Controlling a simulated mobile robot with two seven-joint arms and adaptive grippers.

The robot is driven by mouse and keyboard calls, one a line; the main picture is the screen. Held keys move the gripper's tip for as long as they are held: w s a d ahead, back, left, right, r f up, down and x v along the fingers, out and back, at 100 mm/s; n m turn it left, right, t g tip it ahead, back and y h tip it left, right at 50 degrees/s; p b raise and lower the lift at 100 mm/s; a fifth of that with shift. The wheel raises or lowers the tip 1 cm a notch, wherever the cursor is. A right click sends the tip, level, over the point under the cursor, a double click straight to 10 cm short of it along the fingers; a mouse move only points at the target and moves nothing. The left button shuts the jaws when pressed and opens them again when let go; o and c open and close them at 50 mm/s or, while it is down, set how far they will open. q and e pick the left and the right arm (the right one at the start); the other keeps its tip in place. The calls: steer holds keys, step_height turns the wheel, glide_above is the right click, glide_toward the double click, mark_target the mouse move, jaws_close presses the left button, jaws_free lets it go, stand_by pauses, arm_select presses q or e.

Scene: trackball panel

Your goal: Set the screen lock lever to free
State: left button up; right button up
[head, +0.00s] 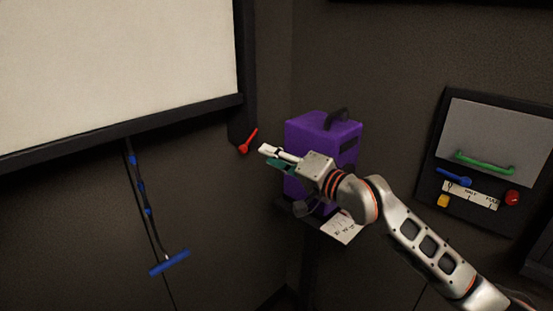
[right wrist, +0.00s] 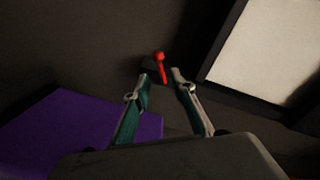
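The red screen lock lever (head: 249,141) is on the dark frame by the lower right corner of the screen (head: 120,65). It tilts up to the right in the head view. In the right wrist view the red lever (right wrist: 160,66) shows beyond the fingertips, roughly between them. My right gripper (head: 266,155) is just right of and below the lever in the head view. Its fingers (right wrist: 160,78) are apart with nothing between them, and no contact with the lever shows. My left gripper is in neither view.
A purple box (head: 310,130) with a black handle stands close behind my right gripper, with a white card (head: 342,228) below it. A blue pull bar (head: 169,263) hangs under the screen. A wall panel (head: 480,210) with a green handle (head: 484,162) is at the right.

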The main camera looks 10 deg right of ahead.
steer(key=shift+s+d, duration=0.3)
steer(key=shift+s, duration=0.2)
